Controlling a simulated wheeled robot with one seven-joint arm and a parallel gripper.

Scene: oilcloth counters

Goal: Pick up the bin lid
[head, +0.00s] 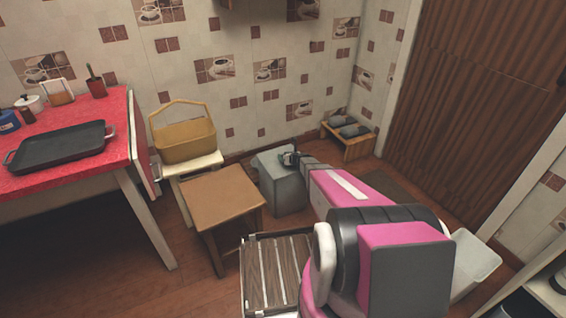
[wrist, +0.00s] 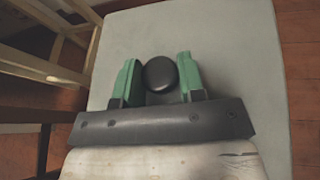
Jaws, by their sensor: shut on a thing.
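The bin lid (wrist: 235,60) is a flat pale grey square with a round black knob (wrist: 160,74) on it, seen from above in the wrist view. My gripper (wrist: 159,78) has its green fingers on both sides of the knob and is shut on it. In the head view, the grey bin (head: 283,192) stands on the floor near the back wall, with the lid (head: 268,161) at its top. My gripper (head: 289,159) is at the lid's top there. My arm hides part of the bin's right side. I cannot tell whether the lid is apart from the bin.
A brown wooden stool (head: 222,196) stands just left of the bin. A tan basket (head: 184,140) sits on a seat behind it. A low wooden rack (head: 347,146) with slippers is at the back right. A white open container (head: 476,264) stands at the right.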

